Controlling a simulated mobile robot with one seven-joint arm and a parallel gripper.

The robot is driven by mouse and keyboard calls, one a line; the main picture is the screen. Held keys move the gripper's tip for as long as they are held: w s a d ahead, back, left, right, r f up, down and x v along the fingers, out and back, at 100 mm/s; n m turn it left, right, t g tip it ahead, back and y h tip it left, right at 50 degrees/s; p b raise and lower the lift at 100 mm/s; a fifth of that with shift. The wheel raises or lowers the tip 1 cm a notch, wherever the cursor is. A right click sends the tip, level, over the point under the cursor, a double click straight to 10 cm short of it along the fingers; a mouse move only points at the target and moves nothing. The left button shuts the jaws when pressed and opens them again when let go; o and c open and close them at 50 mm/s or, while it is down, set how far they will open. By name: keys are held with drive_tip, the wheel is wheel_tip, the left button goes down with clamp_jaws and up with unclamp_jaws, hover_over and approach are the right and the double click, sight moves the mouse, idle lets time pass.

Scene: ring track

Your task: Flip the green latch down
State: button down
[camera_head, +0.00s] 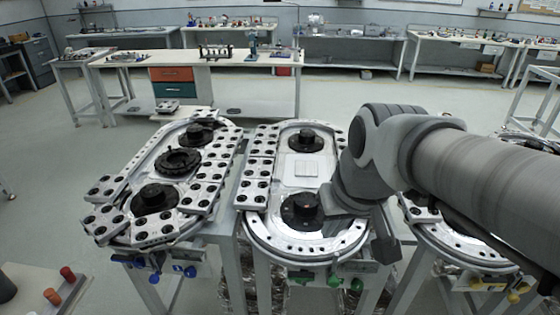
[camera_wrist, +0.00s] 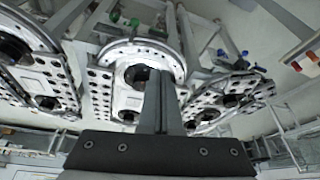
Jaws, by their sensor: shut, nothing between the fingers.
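Green latch parts (camera_head: 335,280) hang under the front edge of the middle ring track (camera_head: 262,237), with another green knob (camera_head: 357,285) just to their right. Green pieces also show near the top of the wrist view (camera_wrist: 114,16). They are too small to tell which way the latch is turned. My gripper (camera_head: 387,250) points down at the front right of the middle track, above and to the right of the green parts and apart from them. In the wrist view its fingers (camera_wrist: 160,100) are together and empty, and they hide part of the track.
A left track (camera_head: 140,235) with blue knobs (camera_head: 178,268) stands close by. A right track (camera_head: 450,237) with yellow knobs (camera_head: 513,297) is partly behind my arm. A table with red cylinders (camera_head: 67,273) is at the lower left. Open floor lies behind the tracks.

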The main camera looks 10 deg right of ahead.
drive_tip(key=m+g, duration=0.1)
drive_tip(key=g, duration=0.1)
hover_over(336, 280)
drive_tip(key=s+a, duration=0.2)
drive_tip(key=s, duration=0.1)
wheel_tip(336, 280, down, 7)
drive_tip(key=w+d+f+m+g+y, duration=0.1)
drive_tip(key=d+f+y, duration=0.1)
drive_tip(key=d+f, duration=0.4)
wheel_tip(336, 280, down, 2)
drive_tip(key=shift+w+d+f+m+y, duration=0.15)
drive_tip(key=shift+w+f+m+y, duration=0.05)
drive_tip(key=shift+w+m+y, duration=0.15)
drive_tip(key=x, duration=1.4)
drive_tip(key=shift+s+b, duration=0.2)
drive_tip(key=shift+b, duration=0.1)
wheel_tip(336, 280, down, 7)
drive_tip(key=b, duration=0.7)
drive_tip(key=shift+f, duration=0.15)
drive_tip(key=shift+s, duration=0.15)
